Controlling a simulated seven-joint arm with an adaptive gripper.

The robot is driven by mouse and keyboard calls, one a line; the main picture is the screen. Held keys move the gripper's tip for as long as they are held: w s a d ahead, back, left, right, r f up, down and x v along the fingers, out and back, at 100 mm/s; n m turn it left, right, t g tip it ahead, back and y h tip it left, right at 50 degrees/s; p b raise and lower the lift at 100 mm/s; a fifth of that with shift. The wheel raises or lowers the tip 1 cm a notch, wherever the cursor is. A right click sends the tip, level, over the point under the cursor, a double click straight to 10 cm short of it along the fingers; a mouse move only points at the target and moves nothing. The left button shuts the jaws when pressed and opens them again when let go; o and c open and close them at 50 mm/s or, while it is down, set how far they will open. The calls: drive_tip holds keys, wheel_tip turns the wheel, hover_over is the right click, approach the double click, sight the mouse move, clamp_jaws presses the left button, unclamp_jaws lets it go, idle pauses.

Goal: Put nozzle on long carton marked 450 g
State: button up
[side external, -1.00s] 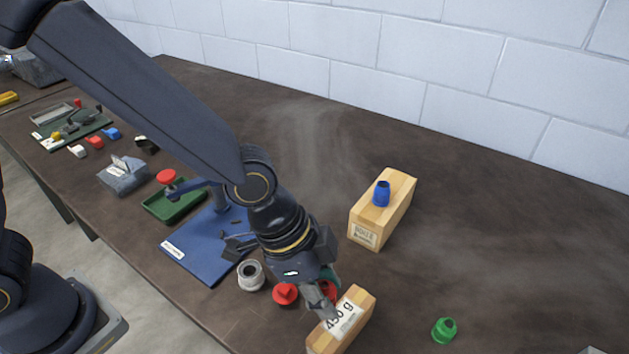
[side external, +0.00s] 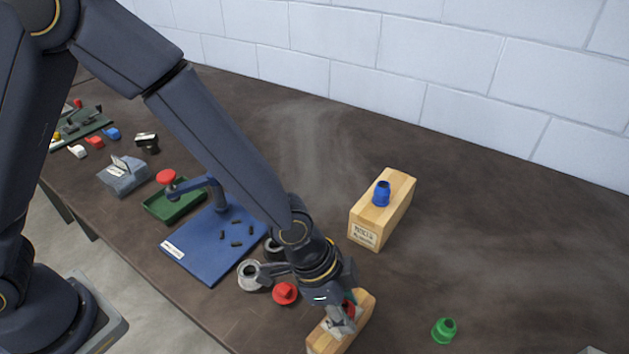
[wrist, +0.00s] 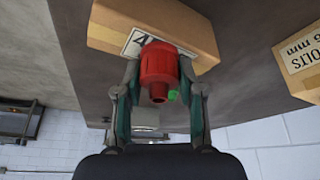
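The long carton (side external: 360,312) is a pale wooden-looking block at the front edge of the side view. Its 450 g label is mostly hidden behind my gripper. In the wrist view the carton (wrist: 190,35) lies beyond the fingers, with part of a white label (wrist: 140,42). My gripper (side external: 345,316) is shut on a red nozzle (wrist: 158,72), with one finger on each side of it. The nozzle is over the carton's labelled face; I cannot tell whether it touches. A second red nozzle (side external: 285,293) stands on the table left of the carton.
A blue nozzle (side external: 381,194) stands on another block (side external: 395,212) behind. A green nozzle (side external: 444,330) stands at right, a grey ring-shaped part (side external: 250,275) at left. A blue board (side external: 205,255) with small dark pieces lies further left. The table's right side is mostly clear.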

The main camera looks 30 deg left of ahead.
drive_tip(key=o, duration=0.4)
drive_tip(key=shift+o, duration=0.2)
drive_tip(key=shift+r, duration=0.2)
drive_tip(key=v, duration=1.2)
drive_tip(key=w+a+r+n+t+y, duration=0.1)
drive_tip(key=a+r+n+t+y, duration=0.15)
drive_tip(key=a+r, duration=0.45)
drive_tip(key=s+a+r+n, duration=0.1)
drive_tip(key=s+a+n, duration=0.2)
drive_tip(key=a, duration=0.4)
drive_tip(key=s+a+r+n+t+y, duration=0.1)
drive_tip(key=s+a+n, duration=0.2)
drive_tip(key=a, duration=0.4)
drive_tip(key=s+a+r+n, duration=0.2)
drive_tip(key=s+a+n, duration=0.1)
drive_tip(key=a, duration=0.4)
drive_tip(key=shift+n+y, duration=0.35)
drive_tip(key=shift+n, duration=0.3)
